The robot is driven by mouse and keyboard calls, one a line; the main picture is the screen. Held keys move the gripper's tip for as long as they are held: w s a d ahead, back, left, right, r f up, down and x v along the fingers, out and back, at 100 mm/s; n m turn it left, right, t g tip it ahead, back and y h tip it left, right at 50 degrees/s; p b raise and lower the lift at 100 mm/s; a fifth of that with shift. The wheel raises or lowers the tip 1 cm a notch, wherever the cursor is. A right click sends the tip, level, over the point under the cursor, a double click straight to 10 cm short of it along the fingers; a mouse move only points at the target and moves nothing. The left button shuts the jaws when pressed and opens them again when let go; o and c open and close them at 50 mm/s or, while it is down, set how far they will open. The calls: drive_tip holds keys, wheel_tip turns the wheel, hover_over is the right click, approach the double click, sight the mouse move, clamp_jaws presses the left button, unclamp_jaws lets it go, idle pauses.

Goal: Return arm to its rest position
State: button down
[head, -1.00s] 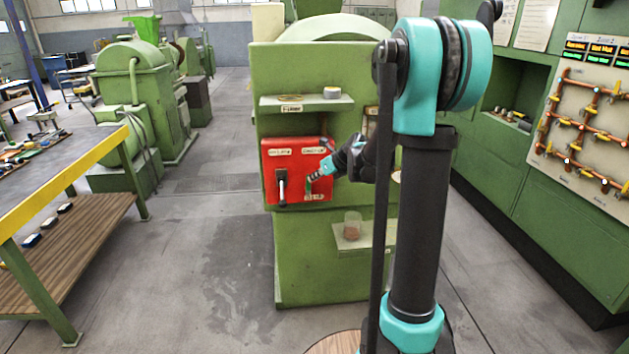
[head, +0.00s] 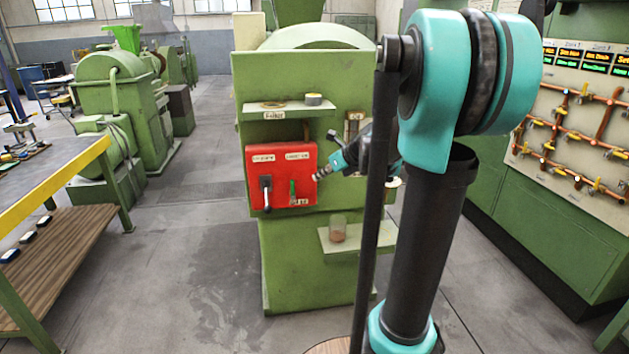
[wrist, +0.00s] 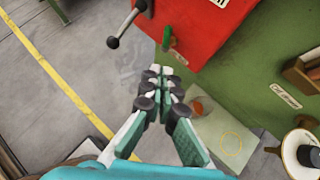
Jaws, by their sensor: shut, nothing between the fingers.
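My gripper (head: 320,174) is shut and empty, just right of the red control box (head: 284,168) on the front of the green machine. The box carries a black-knobbed lever (head: 266,190) and a green lever (head: 292,192). In the wrist view my shut gripper (wrist: 163,75) points towards the red box (wrist: 195,22), with the green lever (wrist: 168,38) just ahead of its fingertips and the black-knobbed lever (wrist: 127,24) farther left. I cannot tell the exact gap between the fingers and the box. My upper arm hides part of the machine's right side.
A shelf (head: 290,109) juts out above the box, and a lower shelf (head: 345,246) holds a jar (head: 338,229). A workbench (head: 62,190) stands at left, and a pipe panel (head: 580,130) at right. The floor between bench and machine is clear.

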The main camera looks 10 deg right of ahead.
drive_tip(key=s+f+n+g+h, duration=0.1)
drive_tip(key=s+f+n+h, duration=0.1)
drive_tip(key=s+f+n, duration=0.3)
drive_tip(key=s+d+f+n+g+h, duration=0.1)
drive_tip(key=s+f+n, duration=0.5)
drive_tip(key=s+n, duration=0.8)
drive_tip(key=s+d+f+n+g+h, duration=0.1)
drive_tip(key=s+f+n+h, duration=0.2)
drive_tip(key=s+f+n, duration=0.3)
drive_tip(key=s+n, duration=0.3)
drive_tip(key=n, duration=0.1)
drive_tip(key=shift+s+n, duration=0.25)
drive_tip(key=shift+n, duration=0.05)
